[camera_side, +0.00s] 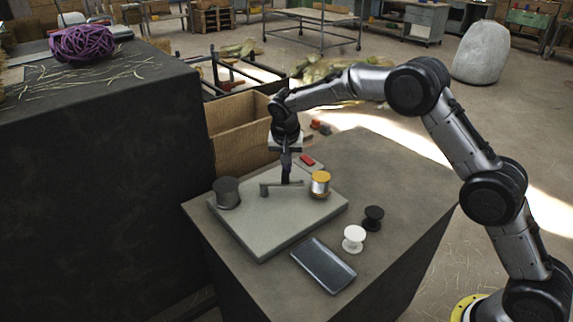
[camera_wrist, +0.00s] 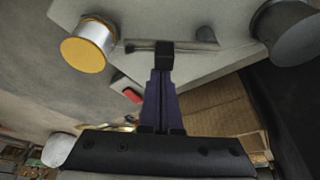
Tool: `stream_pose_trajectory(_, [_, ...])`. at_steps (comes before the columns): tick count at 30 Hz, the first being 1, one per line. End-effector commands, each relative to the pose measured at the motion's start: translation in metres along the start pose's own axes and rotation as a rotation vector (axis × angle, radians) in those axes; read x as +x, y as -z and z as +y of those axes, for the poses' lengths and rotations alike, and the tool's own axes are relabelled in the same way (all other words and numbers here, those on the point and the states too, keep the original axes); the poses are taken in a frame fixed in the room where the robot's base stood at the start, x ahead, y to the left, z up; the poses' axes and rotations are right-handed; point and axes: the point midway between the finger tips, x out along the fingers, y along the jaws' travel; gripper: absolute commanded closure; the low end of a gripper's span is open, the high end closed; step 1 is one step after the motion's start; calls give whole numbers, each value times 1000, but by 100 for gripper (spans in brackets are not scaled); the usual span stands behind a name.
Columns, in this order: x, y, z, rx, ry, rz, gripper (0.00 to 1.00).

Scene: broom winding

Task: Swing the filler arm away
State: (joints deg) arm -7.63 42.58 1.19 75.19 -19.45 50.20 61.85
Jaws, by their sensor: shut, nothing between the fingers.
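The filler arm seems to be the thin grey bar (camera_side: 272,188) low over the middle of the light grey plate (camera_side: 262,240); it also shows in the wrist view (camera_wrist: 200,46). My gripper (camera_side: 286,180) points down with its fingertips at the bar. In the wrist view my gripper (camera_wrist: 165,58) is shut and empty, its tips in front of the bar and hiding part of it. I cannot tell whether they touch it. A dark cylinder (camera_side: 227,194) stands at the plate's left, and a silver spool with an orange top (camera_side: 320,184) at its right.
A white spool (camera_side: 353,240), a black spool (camera_side: 373,217) and a dark flat tray (camera_side: 323,265) are at the front right. A cardboard box (camera_side: 240,130) stands behind. The table's right rear is clear.

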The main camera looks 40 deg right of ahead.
Motion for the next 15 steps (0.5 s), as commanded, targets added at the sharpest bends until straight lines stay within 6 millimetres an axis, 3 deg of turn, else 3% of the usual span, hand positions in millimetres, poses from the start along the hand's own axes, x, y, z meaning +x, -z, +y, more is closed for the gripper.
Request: stream_pose_trajectory(15, [-2,-7,1,105,-37,-1,100])
